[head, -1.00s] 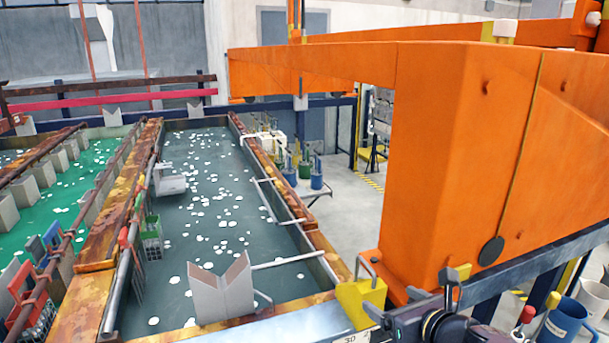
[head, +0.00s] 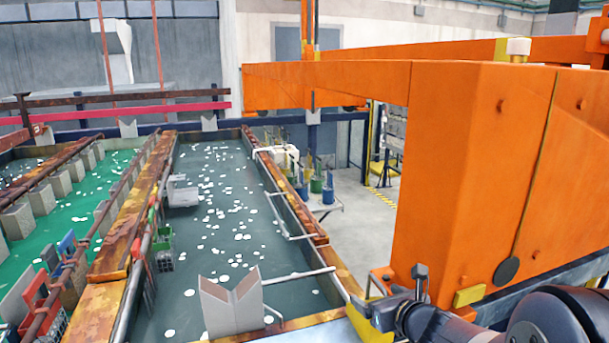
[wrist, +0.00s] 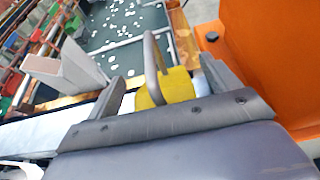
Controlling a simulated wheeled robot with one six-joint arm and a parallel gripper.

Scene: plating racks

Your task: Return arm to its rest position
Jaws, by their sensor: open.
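My gripper (wrist: 168,82) is open in the wrist view, with a dark finger on each side and nothing held between them. A yellow block (wrist: 178,88) with an upright grey metal handle (wrist: 152,65) shows between and beyond the fingers; whether they touch it I cannot tell. In the head view my dark arm (head: 440,325) reaches in from the lower right, and its front end hides most of the yellow block (head: 362,325).
A large orange frame (head: 450,190) stands close at the right. A grey V-shaped bracket (head: 233,303) sits at the near end of a dark liquid tank (head: 225,250) with white floating pieces. A green tank (head: 85,200) lies left. Buckets (head: 317,184) stand beyond.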

